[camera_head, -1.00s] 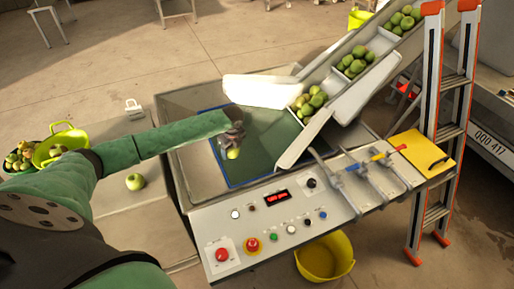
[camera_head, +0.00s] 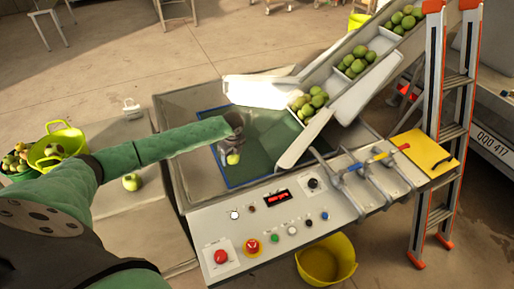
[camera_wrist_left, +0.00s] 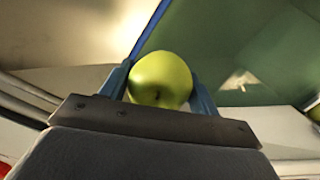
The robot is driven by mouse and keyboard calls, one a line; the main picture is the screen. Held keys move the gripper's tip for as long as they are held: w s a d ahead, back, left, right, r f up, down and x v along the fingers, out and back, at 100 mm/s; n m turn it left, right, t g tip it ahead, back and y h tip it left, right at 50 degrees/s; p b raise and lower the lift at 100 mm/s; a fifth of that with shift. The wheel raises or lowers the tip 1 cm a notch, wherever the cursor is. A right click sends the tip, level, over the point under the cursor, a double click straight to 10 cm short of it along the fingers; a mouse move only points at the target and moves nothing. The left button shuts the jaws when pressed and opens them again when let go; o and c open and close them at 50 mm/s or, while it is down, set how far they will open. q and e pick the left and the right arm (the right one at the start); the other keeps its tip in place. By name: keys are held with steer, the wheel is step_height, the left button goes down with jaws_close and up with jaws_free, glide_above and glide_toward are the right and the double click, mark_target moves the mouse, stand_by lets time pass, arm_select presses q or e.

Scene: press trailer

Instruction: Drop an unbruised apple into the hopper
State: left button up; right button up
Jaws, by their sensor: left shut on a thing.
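A green apple (camera_head: 233,159) is held in my left gripper (camera_head: 232,153) over the hopper (camera_head: 185,172). In the left wrist view the apple (camera_wrist_left: 160,80) sits between the two blue-grey fingers, and its visible skin is plain yellow-green with no bruise that I can see. The hopper is a wide metal box with a dark green inside and a blue edge. The apple appears above its opening, in the left part; its exact height is unclear. My right gripper is not in view.
Another apple (camera_head: 132,182) lies on the side table (camera_head: 150,225). A yellow-green colander (camera_head: 58,140) stands at the left. A conveyor (camera_head: 350,90) with several apples rises to the right. A control panel (camera_head: 280,225), yellow bucket (camera_head: 326,262) and ladder (camera_head: 448,130) are nearby.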

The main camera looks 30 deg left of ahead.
arm_select(q)
steer(key=o, duration=1.2)
steer(key=shift+c, duration=0.2)
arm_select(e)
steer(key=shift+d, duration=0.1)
arm_select(q)
steer(key=shift+r, duration=0.3)
steer(key=r, duration=0.2)
steer(key=r+b, duration=0.1)
steer(key=r, duration=0.1)
steer(key=r+b, duration=0.1)
steer(key=shift+s+d+r, duration=0.1)
steer(key=shift+d+r, duration=0.25)
steer(key=shift+r, duration=0.05)
steer(key=shift+d+r, duration=0.1)
steer(key=shift+r, duration=0.55)
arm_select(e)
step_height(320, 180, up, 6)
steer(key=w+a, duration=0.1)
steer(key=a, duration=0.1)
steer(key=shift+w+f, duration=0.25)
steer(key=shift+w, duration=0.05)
arm_select(q)
steer(key=shift+r, duration=0.15)
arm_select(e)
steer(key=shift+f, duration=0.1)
